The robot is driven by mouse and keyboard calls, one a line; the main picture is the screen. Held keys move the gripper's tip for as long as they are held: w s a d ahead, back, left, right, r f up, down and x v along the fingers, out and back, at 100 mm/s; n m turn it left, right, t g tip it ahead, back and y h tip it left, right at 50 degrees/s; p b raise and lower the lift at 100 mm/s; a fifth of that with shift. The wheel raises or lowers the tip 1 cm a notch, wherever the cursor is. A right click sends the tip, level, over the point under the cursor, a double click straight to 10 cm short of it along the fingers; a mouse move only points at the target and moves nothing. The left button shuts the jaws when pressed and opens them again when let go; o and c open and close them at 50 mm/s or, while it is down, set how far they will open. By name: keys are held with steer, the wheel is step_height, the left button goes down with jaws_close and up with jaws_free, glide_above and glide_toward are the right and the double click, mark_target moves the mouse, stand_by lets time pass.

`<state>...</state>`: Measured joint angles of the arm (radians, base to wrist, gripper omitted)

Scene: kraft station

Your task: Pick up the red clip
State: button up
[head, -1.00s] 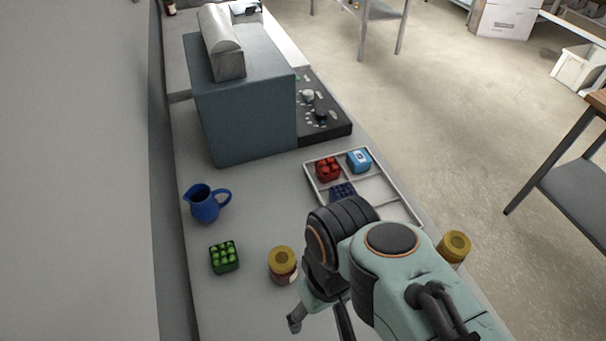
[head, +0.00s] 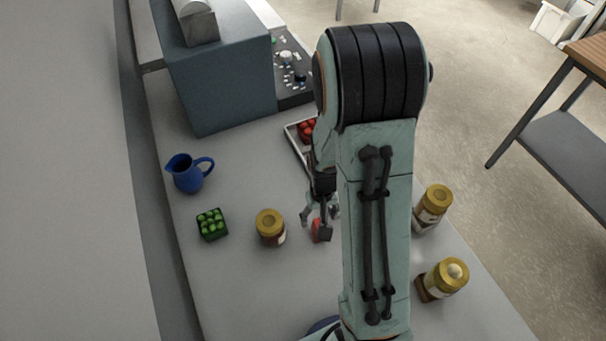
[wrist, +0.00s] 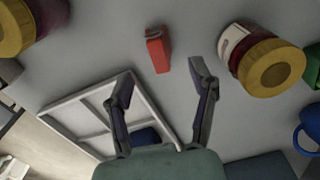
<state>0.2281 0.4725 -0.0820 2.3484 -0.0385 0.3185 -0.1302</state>
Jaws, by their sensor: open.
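The red clip (wrist: 158,50) lies on the grey counter in the wrist view, a little beyond my open fingertips and roughly between their lines. In the head view the red clip (head: 321,230) shows as a small red patch beside my fingers, partly hidden by them. My gripper (head: 318,223) is low over the counter, partly hidden by my arm. In the wrist view my gripper (wrist: 160,82) is open with nothing between its fingers.
A yellow-lidded jar (head: 270,228) stands close left of the clip; it shows at right in the wrist view (wrist: 262,60). Two more jars (head: 432,207) (head: 441,280) stand right of my arm. A divided tray (wrist: 75,112), green carton (head: 211,224) and blue pitcher (head: 188,173) are nearby.

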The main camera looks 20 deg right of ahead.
step_height(320, 180, down, 7)
steer(key=shift+r, duration=0.15)
steer(key=c, duration=1)
